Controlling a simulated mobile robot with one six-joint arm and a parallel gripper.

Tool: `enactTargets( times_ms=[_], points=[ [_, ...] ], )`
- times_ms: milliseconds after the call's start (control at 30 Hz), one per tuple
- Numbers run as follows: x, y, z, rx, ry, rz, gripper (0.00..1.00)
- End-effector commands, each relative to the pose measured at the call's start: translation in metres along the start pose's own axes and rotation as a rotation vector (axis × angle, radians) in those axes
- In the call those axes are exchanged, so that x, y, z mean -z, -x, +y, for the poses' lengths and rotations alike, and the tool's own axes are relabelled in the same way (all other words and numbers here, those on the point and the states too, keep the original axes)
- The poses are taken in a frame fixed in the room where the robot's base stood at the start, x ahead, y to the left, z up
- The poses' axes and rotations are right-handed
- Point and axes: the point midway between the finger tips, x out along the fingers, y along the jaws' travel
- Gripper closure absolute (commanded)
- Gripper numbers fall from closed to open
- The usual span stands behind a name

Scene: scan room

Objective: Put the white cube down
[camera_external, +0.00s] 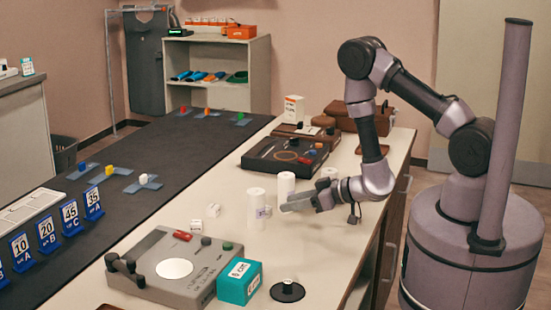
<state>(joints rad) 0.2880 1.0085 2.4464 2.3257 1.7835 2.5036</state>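My gripper (284,208) is low over the light worktop, its fingers pointing left. I cannot tell whether the fingers are open or shut, and I see nothing clearly between them. A small white block with dark marks (264,212) is just left of the fingertips, beside a white cylinder (254,202); I cannot tell if anything touches. Two more small white marked blocks, one farther back (212,210) and one nearer (195,226), lie on the worktop to the left. A plain white cube (143,179) sits on a blue-grey cross-shaped piece on the dark mat.
A second white cylinder (286,186) stands behind my gripper. In front are a grey device (172,272), a teal box (239,282) and a black disc (287,291). The worktop right of the teal box is mostly clear.

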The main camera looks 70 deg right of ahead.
Motion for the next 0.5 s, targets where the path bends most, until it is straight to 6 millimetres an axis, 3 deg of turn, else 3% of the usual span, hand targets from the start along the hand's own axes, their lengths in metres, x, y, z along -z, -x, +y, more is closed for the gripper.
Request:
enactTargets(
  times_ms=[300,500],
  points=[
    [-0.001,-0.059,-0.002,0.004,0.004,0.004,0.62],
    [0.001,-0.070,-0.002,0.004,0.004,0.001,0.62]
  ],
)
